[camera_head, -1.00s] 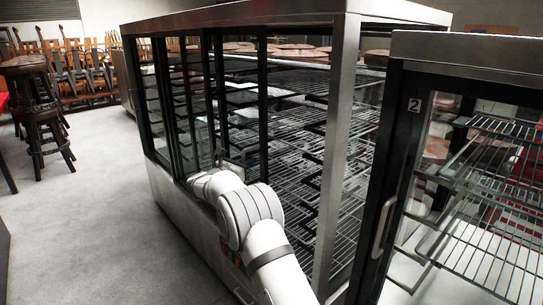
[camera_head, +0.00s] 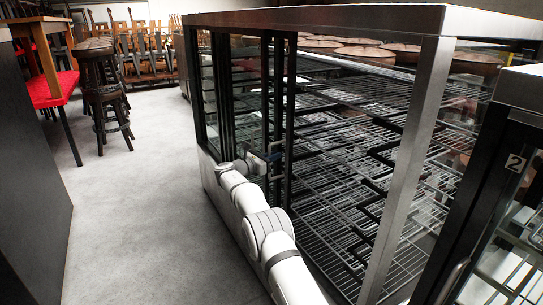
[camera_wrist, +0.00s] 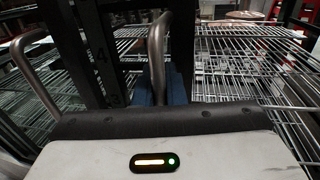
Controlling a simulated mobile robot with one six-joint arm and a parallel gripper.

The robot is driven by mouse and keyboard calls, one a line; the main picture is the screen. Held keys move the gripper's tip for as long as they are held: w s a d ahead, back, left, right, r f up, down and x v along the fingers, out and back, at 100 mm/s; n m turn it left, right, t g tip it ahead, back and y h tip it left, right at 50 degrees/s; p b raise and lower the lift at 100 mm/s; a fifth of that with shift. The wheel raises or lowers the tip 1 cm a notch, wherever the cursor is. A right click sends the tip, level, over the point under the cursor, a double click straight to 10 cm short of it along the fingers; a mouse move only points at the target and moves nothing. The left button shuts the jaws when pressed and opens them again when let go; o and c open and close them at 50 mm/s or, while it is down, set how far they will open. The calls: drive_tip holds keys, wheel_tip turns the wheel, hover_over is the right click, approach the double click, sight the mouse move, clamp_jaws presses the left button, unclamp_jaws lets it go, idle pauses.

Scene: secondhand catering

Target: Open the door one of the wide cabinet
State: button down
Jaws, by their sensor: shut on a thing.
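The wide cabinet (camera_head: 320,17) is a long steel-framed display case with dark door frames (camera_head: 279,100) and wire shelves inside. Its near front section stands uncovered, with the shelves in plain view; dark frames are bunched toward the far end. My gripper (camera_head: 273,157) is at these frames, about mid-height. In the wrist view my gripper (camera_wrist: 160,88) has blue fingers shut on a curved metal door handle (camera_wrist: 157,45). A second handle (camera_wrist: 34,75) is at the left, beside dark frames marked 4 and 3. The fingertips are partly hidden behind the handle and the gripper body.
A second glass cabinet (camera_head: 522,90) marked 2 stands close at the right. Grey floor (camera_head: 140,200) is open left of the wide cabinet. A dark counter side (camera_head: 30,170) bounds it at the left. Stools (camera_head: 105,95) and stacked chairs (camera_head: 150,50) stand farther back.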

drive_tip(key=shift+w+r+p, duration=0.15)
drive_tip(key=shift+w+p, duration=0.2)
drive_tip(key=shift+w, duration=0.4)
drive_tip(key=shift+w+a+f, duration=0.2)
drive_tip(key=shift+a, duration=0.05)
drive_tip(key=shift+r, duration=0.1)
drive_tip(key=c, duration=1.6)
unclamp_jaws()
drive_tip(key=shift+o, duration=0.5)
drive_tip(key=shift+w+a, duration=0.1)
drive_tip(key=shift+a, duration=0.05)
drive_tip(key=shift+r, duration=0.15)
drive_tip(key=shift+d, duration=0.25)
